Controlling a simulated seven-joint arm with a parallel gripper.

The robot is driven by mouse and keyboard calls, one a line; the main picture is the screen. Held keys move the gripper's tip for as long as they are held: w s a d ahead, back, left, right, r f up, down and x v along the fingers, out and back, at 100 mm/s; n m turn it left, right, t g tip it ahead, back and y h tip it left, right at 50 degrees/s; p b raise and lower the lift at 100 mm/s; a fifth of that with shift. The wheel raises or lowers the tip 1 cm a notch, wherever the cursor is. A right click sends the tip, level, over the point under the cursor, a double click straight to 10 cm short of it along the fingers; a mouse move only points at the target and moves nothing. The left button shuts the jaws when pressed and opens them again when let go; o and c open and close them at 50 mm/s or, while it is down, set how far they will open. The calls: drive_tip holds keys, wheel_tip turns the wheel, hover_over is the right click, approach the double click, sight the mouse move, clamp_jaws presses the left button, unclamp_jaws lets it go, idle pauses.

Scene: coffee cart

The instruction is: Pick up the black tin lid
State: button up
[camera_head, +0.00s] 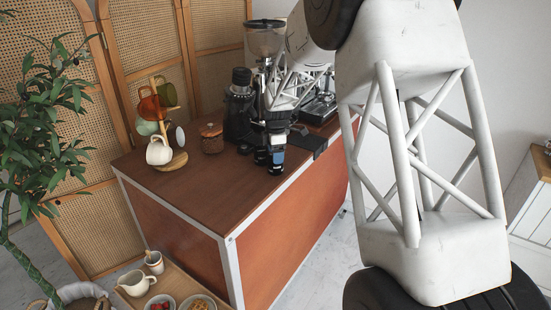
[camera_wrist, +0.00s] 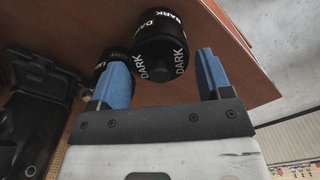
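Two black tins stand close together near the cart's edge. In the wrist view, the tin with white DARK lettering (camera_wrist: 161,22) lies between and ahead of my fingers; its black lid (camera_wrist: 158,66) faces the camera. A second black tin (camera_wrist: 101,62) is to its left, partly behind the left finger. In the head view the tins (camera_head: 276,168) are small and dark, just below my gripper (camera_head: 277,148). My gripper also shows in the wrist view (camera_wrist: 163,75), with its blue fingers wide apart and nothing held. Whether a finger touches a tin is unclear.
The brown cart top (camera_head: 190,190) is clear at its front left. A grinder (camera_head: 265,45) and black appliance (camera_head: 240,105) stand behind the gripper. A wooden jar (camera_head: 211,138) and mug tree (camera_head: 165,105) are to the left. A lower tray (camera_head: 175,285) holds dishes.

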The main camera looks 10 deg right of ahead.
drive_tip(key=c, duration=0.6)
drive_tip(key=shift+r, duration=0.15)
drive_tip(key=shift+r, duration=0.55)
drive_tip(key=shift+s+r, duration=0.2)
drive_tip(key=shift+r, duration=0.4)
drive_tip(key=shift+s+r, duration=0.2)
drive_tip(key=shift+r, duration=0.35)
drive_tip(key=s, duration=0.5)
drive_tip(key=s+r, duration=0.1)
drive_tip(key=s, duration=0.9)
drive_tip(key=shift+s+d+r, duration=0.1)
drive_tip(key=shift+d+r, duration=0.05)
